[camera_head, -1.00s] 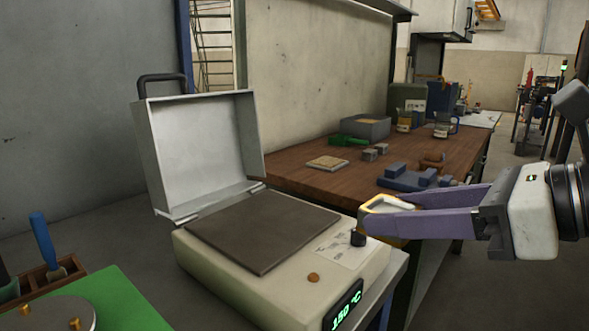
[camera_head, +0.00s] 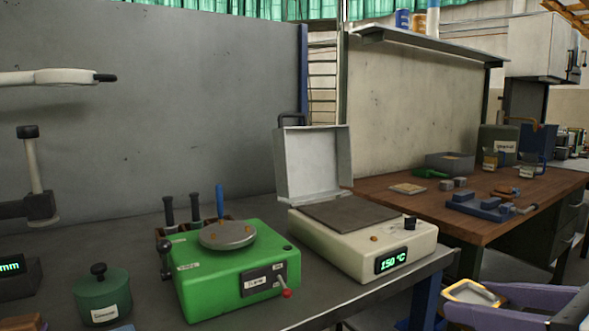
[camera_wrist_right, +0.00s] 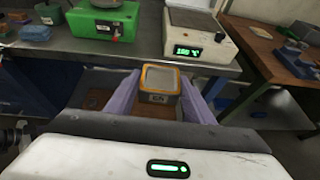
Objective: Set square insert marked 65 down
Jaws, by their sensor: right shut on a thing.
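My right gripper (camera_head: 492,298) is at the lower right in the head view, its purple fingers shut on the square insert (camera_head: 470,292). The insert is a small block with a yellow-orange rim around a grey top. My left gripper is not in view.
A cream hot plate (camera_head: 365,245) reading 150 °C stands with its lid open. A green machine (camera_head: 225,275) with a round plate stands left of it, with a dark green pot (camera_head: 102,297) farther left. The wooden bench (camera_head: 420,208) at right holds a blue fixture (camera_head: 482,207) and small blocks.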

